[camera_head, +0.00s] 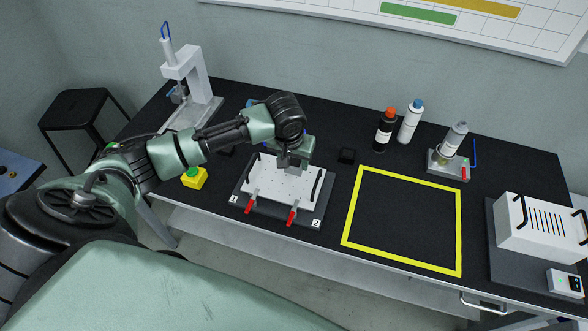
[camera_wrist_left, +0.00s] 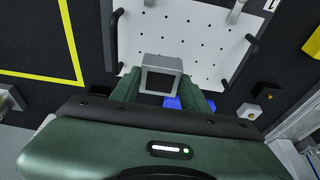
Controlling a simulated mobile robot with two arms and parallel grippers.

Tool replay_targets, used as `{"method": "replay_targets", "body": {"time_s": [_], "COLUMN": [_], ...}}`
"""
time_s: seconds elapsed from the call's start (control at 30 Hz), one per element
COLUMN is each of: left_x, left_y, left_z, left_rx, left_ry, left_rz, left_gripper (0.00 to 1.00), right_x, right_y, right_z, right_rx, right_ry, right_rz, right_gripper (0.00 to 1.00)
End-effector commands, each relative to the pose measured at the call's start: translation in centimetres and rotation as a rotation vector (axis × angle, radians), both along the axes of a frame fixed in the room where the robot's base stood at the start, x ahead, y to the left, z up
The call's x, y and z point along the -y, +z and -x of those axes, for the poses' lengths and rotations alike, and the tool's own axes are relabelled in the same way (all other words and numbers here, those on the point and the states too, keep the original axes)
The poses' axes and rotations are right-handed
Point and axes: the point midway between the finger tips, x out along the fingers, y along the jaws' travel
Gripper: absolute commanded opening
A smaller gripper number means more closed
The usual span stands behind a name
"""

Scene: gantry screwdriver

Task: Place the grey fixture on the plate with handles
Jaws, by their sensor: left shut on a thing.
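The plate with handles (camera_head: 270,182) is a white perforated plate with two black handles, lying on a dark base on the bench; it also shows in the left wrist view (camera_wrist_left: 180,30). My left gripper (camera_head: 293,160) reaches over the back edge of the plate, pointing down. It is shut on the grey fixture (camera_wrist_left: 160,72), a small box-shaped block held between the fingers. In the head view the fixture (camera_head: 291,160) is partly hidden by the gripper, at the plate's back right part. I cannot tell whether it touches the plate. My right gripper is not in view.
Red toggle clamps (camera_head: 292,214) stand at the plate's front edge. A yellow-outlined square (camera_head: 405,220) of bare bench lies to the right. A gantry screwdriver stand (camera_head: 188,85) is at back left.

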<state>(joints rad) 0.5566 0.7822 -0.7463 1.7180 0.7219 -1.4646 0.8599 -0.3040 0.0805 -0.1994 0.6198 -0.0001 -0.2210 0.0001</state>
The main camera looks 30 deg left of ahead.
Motion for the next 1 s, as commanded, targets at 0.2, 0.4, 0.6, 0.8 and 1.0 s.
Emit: {"method": "replay_targets", "body": {"time_s": [0.2,0.4,0.6,0.8,1.0], "left_x": [0.0,0.0,0.0,0.1,0.0], "left_y": [-2.1,-4.7,-4.9,-5.2,-5.2], "left_z": [0.0,0.0,-0.1,-0.1,0.0], "left_rx": [-0.002,0.000,0.002,0.001,0.001], "left_ry": [0.000,0.000,-0.002,0.000,-0.001], "left_rz": [0.000,0.001,0.001,0.001,0.000], "left_gripper": [0.00,0.00,0.00,0.00,0.67], "right_x": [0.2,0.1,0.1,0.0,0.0], "right_y": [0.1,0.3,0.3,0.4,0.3], "right_z": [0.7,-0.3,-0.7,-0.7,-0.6], "right_rx": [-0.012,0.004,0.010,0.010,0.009], "right_ry": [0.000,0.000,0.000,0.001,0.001], "right_rz": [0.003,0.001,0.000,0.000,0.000], "right_gripper": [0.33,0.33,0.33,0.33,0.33]}}
